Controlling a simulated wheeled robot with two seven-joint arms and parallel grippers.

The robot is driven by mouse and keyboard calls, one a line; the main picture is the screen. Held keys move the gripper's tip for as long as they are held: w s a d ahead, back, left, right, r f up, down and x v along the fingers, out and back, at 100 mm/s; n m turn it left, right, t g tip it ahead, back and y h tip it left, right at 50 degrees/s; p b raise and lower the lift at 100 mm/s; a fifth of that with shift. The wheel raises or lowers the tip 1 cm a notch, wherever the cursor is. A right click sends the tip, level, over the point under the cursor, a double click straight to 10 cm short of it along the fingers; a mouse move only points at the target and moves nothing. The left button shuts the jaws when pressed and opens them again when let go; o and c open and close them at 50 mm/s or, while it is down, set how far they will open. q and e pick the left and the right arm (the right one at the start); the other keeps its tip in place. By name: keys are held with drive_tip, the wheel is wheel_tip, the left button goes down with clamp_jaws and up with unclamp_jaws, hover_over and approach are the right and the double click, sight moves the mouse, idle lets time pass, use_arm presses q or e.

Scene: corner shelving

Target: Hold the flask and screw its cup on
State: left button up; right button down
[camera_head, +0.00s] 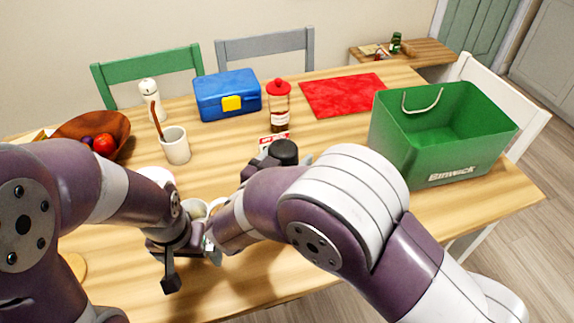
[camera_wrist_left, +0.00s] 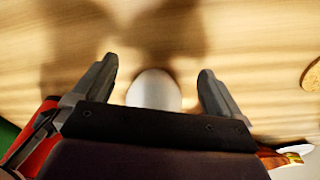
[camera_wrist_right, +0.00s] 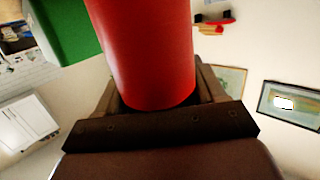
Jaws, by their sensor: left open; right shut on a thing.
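A red cylinder, which looks like the flask (camera_wrist_right: 145,45), stands between the fingers of my right gripper (camera_wrist_right: 155,88) in the right wrist view. The right gripper is shut on it. In the head view my right arm hides most of this; a black round top (camera_head: 285,151), seemingly the flask's, shows above the arm. My left gripper (camera_head: 190,262) is open and empty, low over the near table. In the left wrist view a pale rounded thing (camera_wrist_left: 154,90), perhaps the cup, lies between and beyond its open fingers. I cannot tell whether they touch it.
A green crate (camera_head: 440,150) stands at the right. A blue lunch box (camera_head: 215,100), a red-capped bottle (camera_head: 279,110) and a red mat (camera_head: 340,94) are at the back. A white mug (camera_head: 175,148) and a fruit bowl (camera_head: 110,128) are at the left. The near table is partly clear.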

sight(291, 151)
use_arm(q)
drive_tip(key=shift+r+p, duration=0.3)
drive_tip(key=shift+r, duration=0.15)
use_arm(e)
drive_tip(key=r, duration=0.3)
drive_tip(key=shift+s+d+r, duration=0.1)
drive_tip(key=shift+s+d, duration=0.25)
drive_tip(key=shift+s, duration=0.05)
use_arm(q)
drive_tip(key=shift+r+p, duration=0.95)
use_arm(e)
drive_tip(key=s+d+r, duration=0.6)
drive_tip(key=s+d, duration=0.1)
drive_tip(key=s, duration=0.1)
drive_tip(key=shift+s, duration=0.1)
